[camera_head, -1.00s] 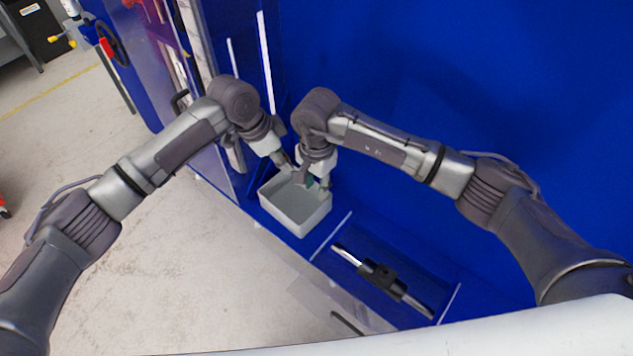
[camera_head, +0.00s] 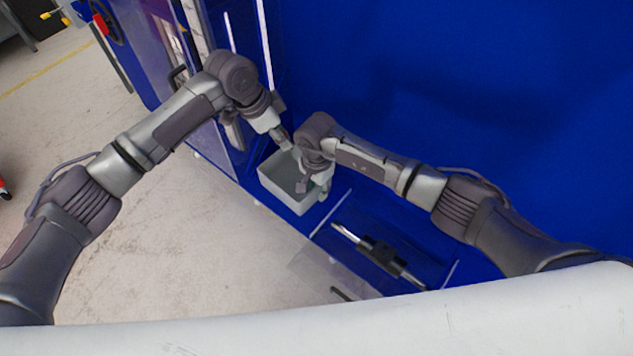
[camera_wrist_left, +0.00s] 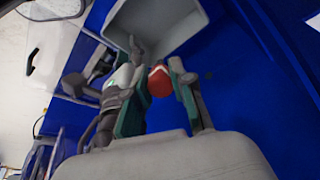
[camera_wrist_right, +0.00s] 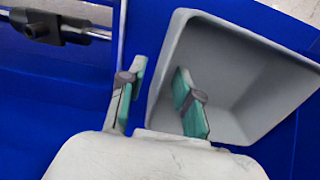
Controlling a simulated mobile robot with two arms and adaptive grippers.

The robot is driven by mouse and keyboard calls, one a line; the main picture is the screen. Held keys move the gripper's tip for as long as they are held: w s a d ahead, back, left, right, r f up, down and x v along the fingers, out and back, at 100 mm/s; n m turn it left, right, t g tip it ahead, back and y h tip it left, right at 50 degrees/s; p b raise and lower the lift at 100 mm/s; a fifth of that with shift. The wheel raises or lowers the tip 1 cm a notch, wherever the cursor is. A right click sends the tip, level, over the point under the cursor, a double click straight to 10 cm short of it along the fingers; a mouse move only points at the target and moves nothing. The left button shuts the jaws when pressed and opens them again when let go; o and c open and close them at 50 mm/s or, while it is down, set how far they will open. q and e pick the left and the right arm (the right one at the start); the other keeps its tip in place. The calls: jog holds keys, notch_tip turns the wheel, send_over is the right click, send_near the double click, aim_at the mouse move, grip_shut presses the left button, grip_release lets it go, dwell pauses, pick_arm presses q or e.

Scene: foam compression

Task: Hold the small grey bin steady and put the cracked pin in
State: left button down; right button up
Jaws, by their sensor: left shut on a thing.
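The small grey bin (camera_head: 284,197) stands upright on the blue shelf in the head view; in the right wrist view its visible interior (camera_wrist_right: 240,85) looks empty. My left gripper (camera_head: 293,150) is at the bin's far edge. In the left wrist view, it (camera_wrist_left: 158,68) is shut on a short red piece (camera_wrist_left: 159,84), which looks like the pin; no crack can be made out. The bin (camera_wrist_left: 160,20) lies just beyond. My right gripper (camera_head: 314,188) straddles the bin's near-right wall. In the right wrist view, its fingers (camera_wrist_right: 160,75) are apart, one inside and one outside; contact is unclear.
A rod with a black clamp (camera_head: 382,254) lies on the shelf to the right of the bin, past a white line (camera_head: 333,212). A clear panel (camera_head: 200,105) stands at left. A tall blue wall (camera_head: 450,100) rises behind. Both grippers are close together.

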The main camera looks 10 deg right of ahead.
grip_shut()
pick_arm(q)
jog(key=shift+d+f, duration=0.1)
jog(key=shift+f, duration=0.15)
notch_tip(320, 180, down, 5)
jog(key=s+n+g+y, duration=0.1)
jog(key=n+y, duration=0.2)
jog(key=n, duration=0.2)
send_over(288, 191)
jog(key=shift+y, duration=0.4)
jog(key=shift+f, duration=4.9)
